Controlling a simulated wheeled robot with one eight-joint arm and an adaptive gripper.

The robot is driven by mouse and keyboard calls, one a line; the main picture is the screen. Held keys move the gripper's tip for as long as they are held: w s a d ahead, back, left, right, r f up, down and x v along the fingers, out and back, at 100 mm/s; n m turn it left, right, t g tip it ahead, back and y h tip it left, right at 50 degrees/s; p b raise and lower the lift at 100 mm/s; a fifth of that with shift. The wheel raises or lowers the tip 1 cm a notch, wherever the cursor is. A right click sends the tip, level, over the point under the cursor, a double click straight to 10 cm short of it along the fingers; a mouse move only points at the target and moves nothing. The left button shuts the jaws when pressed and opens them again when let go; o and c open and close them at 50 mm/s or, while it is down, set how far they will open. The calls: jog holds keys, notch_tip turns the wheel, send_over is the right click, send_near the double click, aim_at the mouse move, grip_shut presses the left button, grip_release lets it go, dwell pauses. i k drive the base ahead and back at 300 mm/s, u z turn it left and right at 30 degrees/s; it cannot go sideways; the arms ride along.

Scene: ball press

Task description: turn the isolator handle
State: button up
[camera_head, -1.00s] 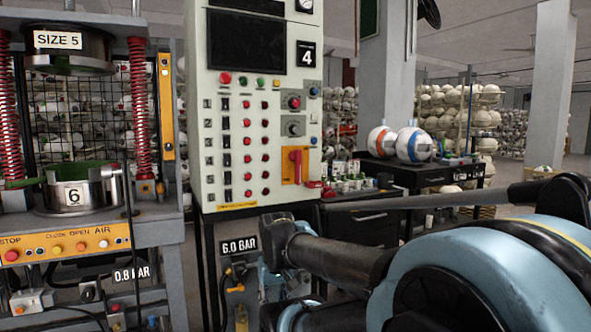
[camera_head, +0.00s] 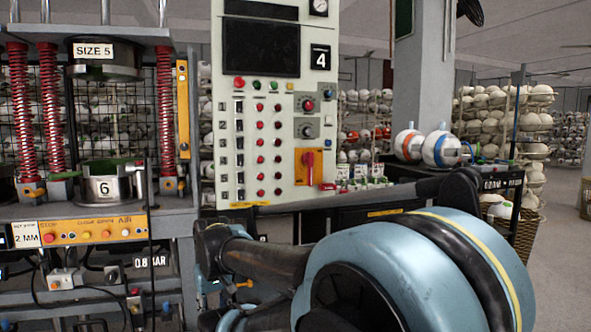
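The isolator handle (camera_head: 309,165) is red and sits on a yellow-orange plate (camera_head: 299,178) low on the right side of the pale control cabinet (camera_head: 225,110). It points roughly downward. My arm, with blue and dark links, fills the lower middle and right of the picture, below and in front of the cabinet. I cannot make out my gripper or its fingers, and no contact with the handle shows.
A press with red springs (camera_head: 52,110) and a mould ring marked 6 (camera_head: 130,187) stands at the left. Two balls (camera_head: 441,149) rest on a dark bench behind my arm. Racks of balls (camera_head: 490,120) stand at the right. Open floor (camera_head: 565,240) shows at far right.

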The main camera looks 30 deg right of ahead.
aim_at(308, 158)
jog(key=z, duration=0.05)
jog(key=k, duration=0.3)
jog(key=z, duration=1)
